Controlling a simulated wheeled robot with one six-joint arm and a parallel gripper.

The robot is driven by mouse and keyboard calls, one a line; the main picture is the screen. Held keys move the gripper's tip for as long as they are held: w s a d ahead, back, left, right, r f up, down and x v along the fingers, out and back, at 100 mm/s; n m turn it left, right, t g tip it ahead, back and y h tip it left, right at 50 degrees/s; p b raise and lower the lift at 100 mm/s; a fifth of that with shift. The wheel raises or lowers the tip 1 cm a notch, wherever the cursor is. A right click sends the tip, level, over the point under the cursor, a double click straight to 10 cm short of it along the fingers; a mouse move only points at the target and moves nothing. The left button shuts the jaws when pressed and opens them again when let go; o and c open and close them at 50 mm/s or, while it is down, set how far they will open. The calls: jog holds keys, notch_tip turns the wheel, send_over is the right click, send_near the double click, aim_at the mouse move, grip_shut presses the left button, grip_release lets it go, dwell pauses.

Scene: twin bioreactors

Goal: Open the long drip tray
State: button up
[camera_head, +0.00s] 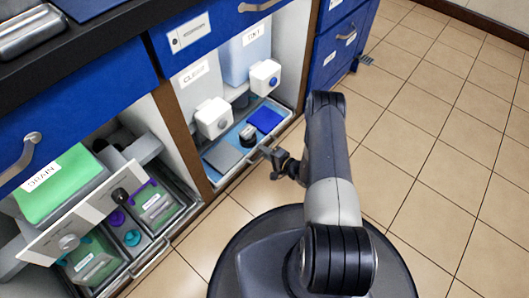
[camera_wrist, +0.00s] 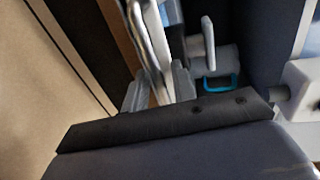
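Two low trays show in the head view, and I cannot tell for certain which is the long one. One tray (camera_head: 213,182) sits in the right-hand bay under the white-capped containers, with a light handle rail along its front. The other tray (camera_head: 118,282) sits in the left bay under the green DRAIN container. My gripper (camera_head: 266,152) is low at the front edge of the right-hand tray. In the wrist view, my gripper's fingers (camera_wrist: 158,88) are either side of a light rail (camera_wrist: 150,45), with a gap showing between them. Contact with the rail cannot be told.
The right-hand tray holds a blue block (camera_head: 265,120), a grey block (camera_head: 222,157) and a dark round piece (camera_head: 248,136). The left tray holds several purple, teal and green pieces. A wooden post (camera_head: 182,138) divides the bays. The tiled floor (camera_head: 430,140) at right is clear.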

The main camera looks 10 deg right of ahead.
grip_shut()
jog(key=shift+s, duration=0.1)
